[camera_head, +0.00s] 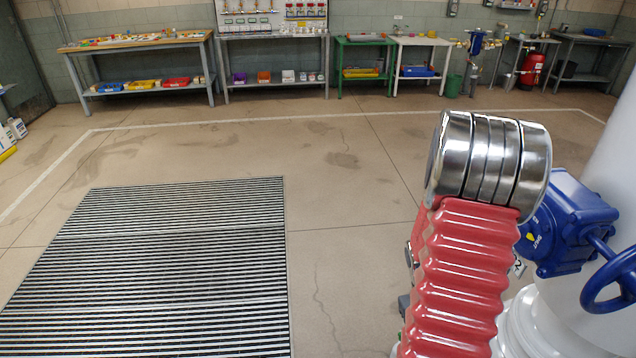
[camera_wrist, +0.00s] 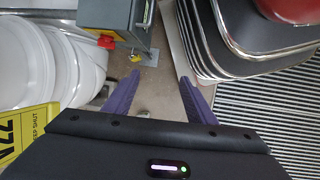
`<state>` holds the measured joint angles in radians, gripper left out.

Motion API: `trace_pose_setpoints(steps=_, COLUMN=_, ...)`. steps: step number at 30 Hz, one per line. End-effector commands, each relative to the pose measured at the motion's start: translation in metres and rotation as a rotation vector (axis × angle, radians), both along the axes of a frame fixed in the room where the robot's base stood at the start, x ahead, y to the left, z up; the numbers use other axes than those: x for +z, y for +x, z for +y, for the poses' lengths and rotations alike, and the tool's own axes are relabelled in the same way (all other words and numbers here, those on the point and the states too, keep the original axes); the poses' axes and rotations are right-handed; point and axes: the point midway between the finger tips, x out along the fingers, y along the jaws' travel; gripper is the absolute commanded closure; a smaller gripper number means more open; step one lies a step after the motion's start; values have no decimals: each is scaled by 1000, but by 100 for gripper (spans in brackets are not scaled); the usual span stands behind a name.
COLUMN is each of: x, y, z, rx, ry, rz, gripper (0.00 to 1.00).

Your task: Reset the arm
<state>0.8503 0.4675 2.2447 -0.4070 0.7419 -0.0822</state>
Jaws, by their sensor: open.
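In the wrist view my gripper (camera_wrist: 159,78) shows two purple fingers, spread apart, with only bare floor between their tips. It is open and holds nothing. In the head view the gripper does not show; my red ribbed arm with its chrome rings fills the right of the picture in front of a blue valve actuator (camera_head: 565,222).
The blue handwheel (camera_head: 612,280) and white pipe (camera_head: 617,150) stand close right of my arm. In the wrist view, a grey box (camera_wrist: 122,22) with a red knob (camera_wrist: 106,41) lies beyond the fingers; a yellow sign (camera_wrist: 28,140) is left. Floor grating (camera_head: 160,260) lies left; workbenches stand far back.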

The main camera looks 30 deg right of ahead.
Motion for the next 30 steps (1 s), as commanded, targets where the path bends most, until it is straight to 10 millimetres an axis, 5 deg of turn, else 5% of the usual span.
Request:
trace_pose_setpoints(steps=15, x=99, y=62, z=70, rx=-2, ry=-79, rz=-171, gripper=49)
trace_pose_setpoints(steps=30, x=178, y=95, z=155, rx=65, ry=-96, rz=-378, gripper=49)
